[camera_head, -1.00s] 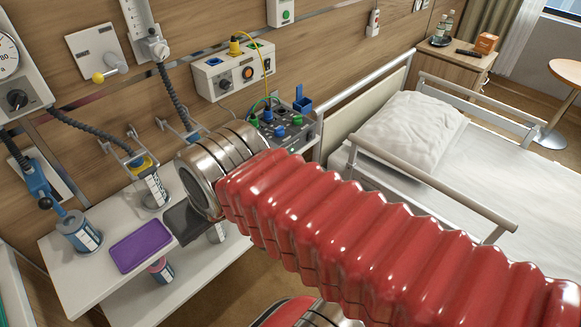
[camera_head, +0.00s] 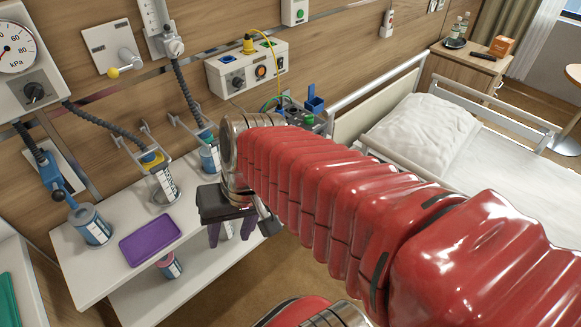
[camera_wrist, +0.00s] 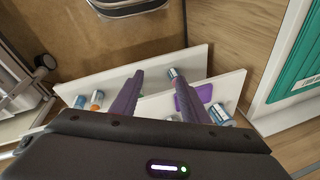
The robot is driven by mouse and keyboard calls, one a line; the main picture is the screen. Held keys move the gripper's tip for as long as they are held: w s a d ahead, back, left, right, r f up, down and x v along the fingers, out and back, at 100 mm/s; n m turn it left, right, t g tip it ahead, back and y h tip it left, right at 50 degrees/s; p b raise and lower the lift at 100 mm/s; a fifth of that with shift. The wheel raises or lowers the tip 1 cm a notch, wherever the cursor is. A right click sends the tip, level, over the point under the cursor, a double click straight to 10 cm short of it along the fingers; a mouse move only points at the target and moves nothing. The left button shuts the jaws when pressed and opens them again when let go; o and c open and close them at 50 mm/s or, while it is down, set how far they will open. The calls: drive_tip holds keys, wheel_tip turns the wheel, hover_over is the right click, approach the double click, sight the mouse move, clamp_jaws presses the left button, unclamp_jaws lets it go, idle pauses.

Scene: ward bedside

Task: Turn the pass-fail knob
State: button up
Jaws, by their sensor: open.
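No label reading pass-fail is legible. A white wall box (camera_head: 248,68) carries a black knob (camera_head: 238,82) and an orange round button, with a yellow plug on top. A gauge panel at the left edge has another black knob (camera_head: 34,92). My gripper (camera_head: 231,230) hangs low above the white shelf, its purple fingers pointing down, apart from both knobs. In the wrist view my gripper (camera_wrist: 158,79) is open and empty over the shelf unit. A device with green knobs (camera_head: 307,120) is partly hidden behind my red arm.
A purple tray (camera_head: 150,241) and blue-labelled canisters stand on the white shelf (camera_head: 90,275). Dark hoses (camera_head: 108,125) and brackets hang along the wall rail. The bed (camera_head: 480,170) fills the right side, with a bedside cabinet (camera_head: 455,75) behind.

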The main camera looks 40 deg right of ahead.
drive_tip(key=w+d+f+m+t+y, duration=0.4)
drive_tip(key=d+m, duration=0.3)
drive_tip(key=m, duration=0.3)
drive_tip(key=w+d+f+m+t+y, duration=0.3)
drive_tip(key=d+f+m+t+y, duration=0.15)
drive_tip(key=d+m, duration=0.4)
drive_tip(key=s+d+f+m+t+h, duration=0.2)
drive_tip(key=d+m+h, duration=0.3)
drive_tip(key=d, duration=0.3)
drive_tip(key=s+d+f+m+t+h, duration=0.2)
drive_tip(key=d+f+m+t+h, duration=0.3)
drive_tip(key=d+m, duration=0.3)
drive_tip(key=shift+s, duration=0.3)
drive_tip(key=shift+w+m, duration=0.2)
drive_tip(key=shift+m, duration=0.05)
drive_tip(key=w, duration=1.3)
drive_tip(key=shift+w+a, duration=0.2)
drive_tip(key=shift+w, duration=0.05)
